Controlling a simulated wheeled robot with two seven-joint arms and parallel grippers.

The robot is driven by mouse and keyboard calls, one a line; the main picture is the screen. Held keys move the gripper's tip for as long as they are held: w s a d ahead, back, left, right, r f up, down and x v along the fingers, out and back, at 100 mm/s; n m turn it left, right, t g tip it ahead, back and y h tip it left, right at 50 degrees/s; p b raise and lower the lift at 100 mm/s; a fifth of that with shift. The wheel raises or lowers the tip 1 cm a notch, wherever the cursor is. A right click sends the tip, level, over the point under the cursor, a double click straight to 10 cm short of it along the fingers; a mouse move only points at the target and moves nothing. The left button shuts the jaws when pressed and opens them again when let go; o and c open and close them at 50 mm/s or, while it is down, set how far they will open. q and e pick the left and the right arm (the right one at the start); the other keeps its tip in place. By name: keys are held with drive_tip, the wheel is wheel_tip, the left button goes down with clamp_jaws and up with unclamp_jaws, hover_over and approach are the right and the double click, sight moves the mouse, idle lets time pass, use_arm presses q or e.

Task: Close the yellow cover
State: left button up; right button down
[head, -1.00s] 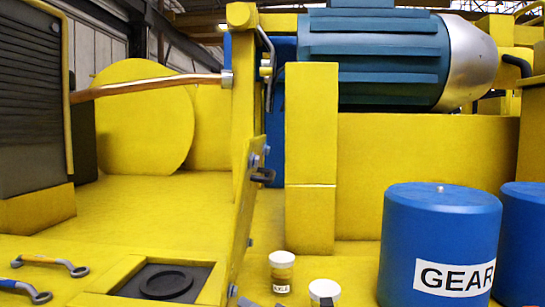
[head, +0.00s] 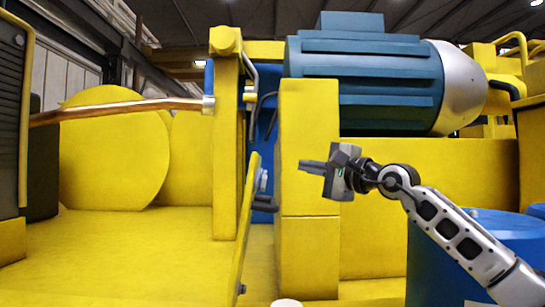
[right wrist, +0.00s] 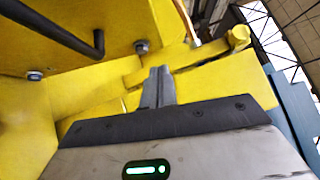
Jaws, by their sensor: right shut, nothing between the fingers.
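The yellow cover (head: 248,222) stands raised, tilted steeply and seen nearly edge-on, left of centre in the head view. Its dark handle (head: 264,205) sticks out on its right side. My right gripper (head: 304,167) is shut and empty, pointing left, to the right of the cover and a little above the handle, apart from it in the picture. In the right wrist view the closed fingers (right wrist: 159,85) are in the middle, and the cover's yellow face (right wrist: 85,35) with its black handle (right wrist: 60,32) and bolts fills the upper left. My left gripper is not in view.
A yellow post (head: 227,140) with a copper pipe (head: 120,108) stands behind the cover. A yellow block (head: 308,150) stands behind my right gripper. A blue motor (head: 370,75) sits above. A blue drum (head: 430,265) stands at the lower right, partly behind my right arm.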

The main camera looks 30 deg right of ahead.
drive_tip(key=w+a+r+p, duration=0.1)
drive_tip(key=w+a+p, duration=0.1)
drive_tip(key=w+a, duration=0.2)
drive_tip(key=shift+f+p+x, duration=0.2)
drive_tip(key=shift+p+x, duration=0.2)
drive_tip(key=shift+x, duration=1.25)
drive_tip(key=shift+r, duration=0.1)
